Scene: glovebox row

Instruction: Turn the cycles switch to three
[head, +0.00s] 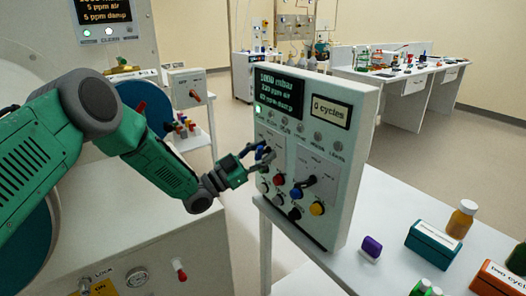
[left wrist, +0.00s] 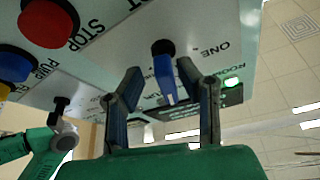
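The cabinet-mounted control panel (head: 330,150) stands upright on the white table, with a small display (head: 331,112) reading "0 cycles". A blue-handled rotary switch (left wrist: 164,72) has the word "ONE" beside it. My left gripper (head: 262,155) is at the panel's left face; in the left wrist view its two fingers (left wrist: 160,85) are open, one on each side of the blue handle. I cannot tell whether they touch it. A second, dark switch (head: 304,184) sits lower right on the panel. My right gripper is not seen.
Coloured push buttons (head: 317,208) lie just below the switches, close to my left gripper. The table to the right holds a purple-capped item (head: 371,246), a teal box (head: 432,243), an orange box (head: 497,281) and an amber bottle (head: 461,219).

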